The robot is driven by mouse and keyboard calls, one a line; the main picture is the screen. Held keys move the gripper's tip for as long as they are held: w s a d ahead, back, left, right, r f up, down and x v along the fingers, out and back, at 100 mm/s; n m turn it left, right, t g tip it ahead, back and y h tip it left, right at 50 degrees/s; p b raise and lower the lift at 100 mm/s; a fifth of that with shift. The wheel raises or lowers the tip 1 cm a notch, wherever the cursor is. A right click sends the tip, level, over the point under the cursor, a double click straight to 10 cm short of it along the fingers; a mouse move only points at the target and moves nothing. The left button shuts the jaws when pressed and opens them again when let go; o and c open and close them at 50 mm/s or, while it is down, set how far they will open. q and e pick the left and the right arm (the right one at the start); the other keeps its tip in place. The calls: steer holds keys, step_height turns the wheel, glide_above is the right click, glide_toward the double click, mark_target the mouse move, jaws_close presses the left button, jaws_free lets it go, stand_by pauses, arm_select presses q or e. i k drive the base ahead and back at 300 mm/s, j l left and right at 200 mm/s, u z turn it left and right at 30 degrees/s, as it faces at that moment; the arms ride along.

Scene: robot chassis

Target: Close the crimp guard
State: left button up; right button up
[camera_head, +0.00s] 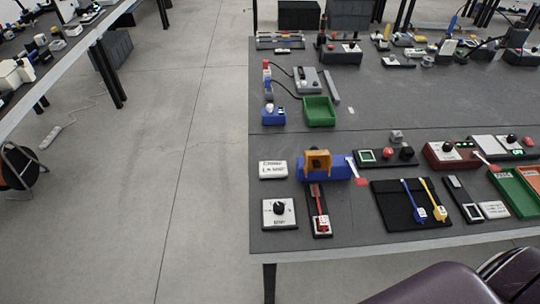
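An orange part (317,160), which may be the crimp guard, stands up on a blue base (338,168) near the front left of the dark table. It has a dark opening in its face. The base has a white and red piece (356,171) at its right end, slanting downwards. At this size I cannot tell whether the guard is open or shut. A white label plate (273,169) lies just left of the base. Neither of my grippers is in view.
The table (300,238) carries many devices: a knob box (279,211), a red lever panel (320,210), a black pad (396,220) with blue and yellow tools, and a green bin (319,110). Dark rounded seats (435,285) stand at the lower right.

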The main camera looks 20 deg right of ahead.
mark_target(315, 160)
steer(key=u, duration=1.9)
steer(key=i+z, duration=0.25)
steer(key=i, duration=0.15)
steer(key=i+j+z, duration=0.5)
steer(key=i, duration=0.25)
steer(key=i+l+z, duration=0.25)
steer(key=z, duration=0.15)
steer(key=i+l+z, duration=0.1)
steer(key=i+z, duration=1.15)
steer(key=i, duration=1.6)
steer(key=i+z, duration=0.1)
steer(key=z, duration=0.75)
steer(key=i+j+z, duration=0.1)
steer(key=z, duration=0.3)
steer(key=j+z, duration=0.1)
steer(key=z, duration=2.8)
steer(key=k+l+z, duration=0.1)
steer(key=l+z, duration=0.2)
steer(key=k+l+z, duration=0.1)
steer(key=l+z, duration=0.2)
steer(key=l, duration=0.1)
